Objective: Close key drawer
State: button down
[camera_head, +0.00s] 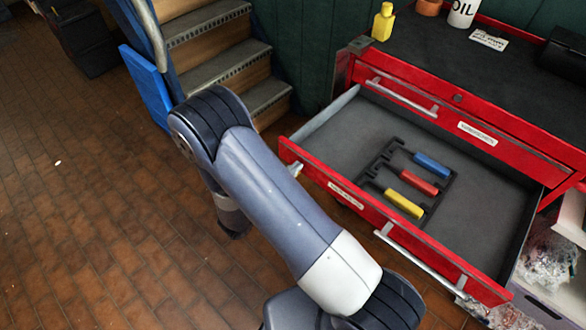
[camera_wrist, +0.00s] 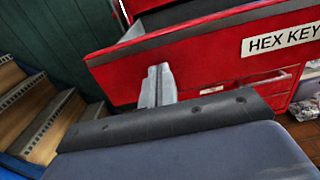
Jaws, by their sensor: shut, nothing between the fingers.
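The key drawer (camera_head: 340,193) is a red drawer pulled well out of a red tool chest, with a grey inside. In the wrist view its red front (camera_wrist: 215,52) carries a white label (camera_wrist: 283,38) reading "HEX KEY", cut off by the picture edge. Inside lies a black holder (camera_head: 372,166) with blue, red and yellow handled keys. My gripper (camera_wrist: 158,72) is shut and empty, its fingertips at the left part of the drawer front. In the head view only a small bit of the gripper (camera_head: 295,169) shows beside the front's left end. I cannot tell whether it touches.
The chest's upper drawer (camera_head: 455,110) is shut. A yellow bottle (camera_head: 383,22) and a white oil can (camera_head: 463,12) stand on the black top. Wooden steps (camera_head: 225,55) and a blue panel (camera_head: 146,85) stand left of the chest.

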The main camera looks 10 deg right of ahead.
aim_at(364, 113)
jog(key=b+x, duration=1.1)
jog(key=x, duration=2.3)
jog(key=shift+d+f, duration=0.1)
jog(key=shift+w+d, duration=0.35)
jog(key=shift+d, duration=0.15)
jog(key=shift+w+r, duration=0.1)
jog(key=shift+r, duration=0.15)
jog(key=shift+d+r, duration=0.1)
